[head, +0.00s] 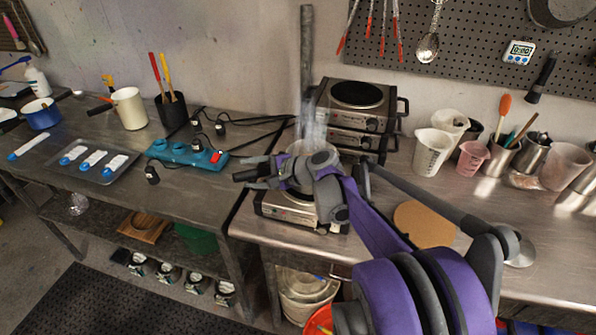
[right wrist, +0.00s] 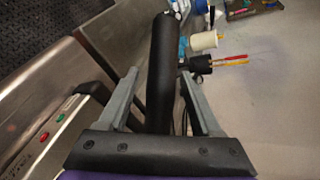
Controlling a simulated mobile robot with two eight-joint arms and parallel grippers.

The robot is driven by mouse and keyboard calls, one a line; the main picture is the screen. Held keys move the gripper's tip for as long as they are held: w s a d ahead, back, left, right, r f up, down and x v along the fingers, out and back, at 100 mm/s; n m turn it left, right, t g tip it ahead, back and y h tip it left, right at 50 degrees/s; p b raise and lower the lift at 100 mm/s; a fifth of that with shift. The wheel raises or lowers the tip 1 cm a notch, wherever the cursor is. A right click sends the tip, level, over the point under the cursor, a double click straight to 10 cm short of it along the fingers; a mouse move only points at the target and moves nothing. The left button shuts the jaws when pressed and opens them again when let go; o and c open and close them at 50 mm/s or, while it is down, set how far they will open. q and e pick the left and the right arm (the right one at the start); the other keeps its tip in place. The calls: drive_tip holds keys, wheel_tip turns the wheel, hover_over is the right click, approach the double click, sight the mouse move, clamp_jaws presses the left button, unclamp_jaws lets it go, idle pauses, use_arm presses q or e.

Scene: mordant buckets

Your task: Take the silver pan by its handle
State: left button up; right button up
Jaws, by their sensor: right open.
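The silver pan (head: 308,147) stands on the front hot plate (head: 290,208), with steam rising from it. My right gripper and wrist hide most of its body. Its black handle (right wrist: 164,50) points away from the pan, over the gap between the benches. My right gripper (head: 253,174) is open at the handle. In the right wrist view the handle lies between the two fingers of the gripper (right wrist: 159,75), with a gap visible on both sides. My left gripper is not in view.
Stacked hot plates (head: 357,95) stand behind the pan. A blue power strip (head: 188,154) with plugs and cables lies to the left. White beakers (head: 432,152) and a round cork mat (head: 424,224) are on the right. Free steel bench lies around the mat.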

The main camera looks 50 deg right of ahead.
clamp_jaws()
drive_tip(key=shift+r, duration=0.2)
idle(0.4)
